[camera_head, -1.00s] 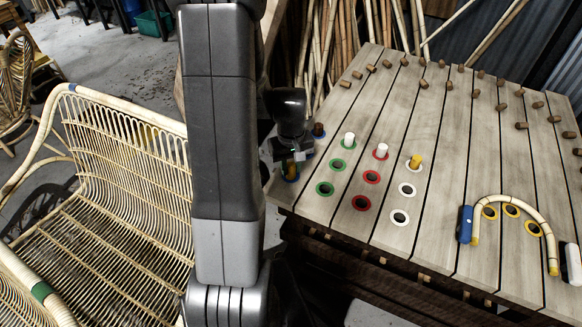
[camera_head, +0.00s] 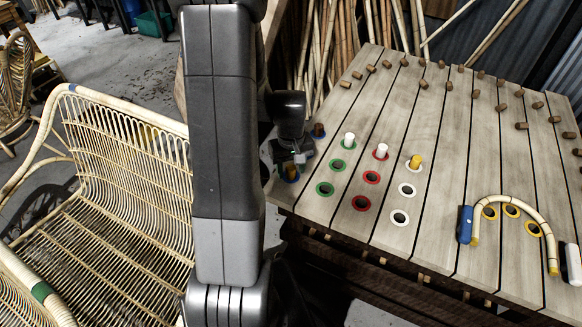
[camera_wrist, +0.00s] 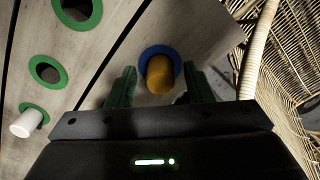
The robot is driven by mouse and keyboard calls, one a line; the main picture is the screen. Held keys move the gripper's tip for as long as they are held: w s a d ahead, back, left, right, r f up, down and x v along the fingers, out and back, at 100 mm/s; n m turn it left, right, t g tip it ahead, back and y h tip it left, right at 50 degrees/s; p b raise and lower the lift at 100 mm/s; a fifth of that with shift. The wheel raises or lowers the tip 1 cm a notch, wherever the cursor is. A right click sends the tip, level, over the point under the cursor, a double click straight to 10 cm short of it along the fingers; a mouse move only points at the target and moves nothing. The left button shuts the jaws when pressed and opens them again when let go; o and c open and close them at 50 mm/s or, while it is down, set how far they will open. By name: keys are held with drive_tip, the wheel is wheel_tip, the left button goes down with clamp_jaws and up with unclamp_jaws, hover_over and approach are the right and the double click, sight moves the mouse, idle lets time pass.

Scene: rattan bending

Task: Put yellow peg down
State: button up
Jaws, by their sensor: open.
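A yellow peg (camera_wrist: 159,76) stands in a blue-ringed hole (camera_wrist: 148,52) near the table's left edge. My gripper (camera_wrist: 160,86) is open, with one green finger on each side of this peg and a visible gap to each. In the head view my gripper (camera_head: 292,170) is over the blue-ringed hole and hides most of the peg. A second yellow peg (camera_head: 415,161) stands in a white-ringed hole in the back row.
White pegs stand in the back green-ringed hole (camera_head: 349,139) and red-ringed hole (camera_head: 381,150). A brown peg (camera_head: 319,130) stands behind my gripper. A bent rattan piece (camera_head: 516,204) lies at the right. A rattan seat (camera_head: 100,215) is left of the table (camera_head: 330,235).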

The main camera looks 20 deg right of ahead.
sight(291, 168)
wheel_tip(291, 168, up, 12)
idle(0.4)
drive_tip(key=shift+f, duration=0.1)
wheel_tip(291, 168, down, 12)
drive_tip(key=shift+f, duration=0.1)
drive_tip(key=shift+r, duration=1.85)
drive_tip(key=shift+f, duration=0.15)
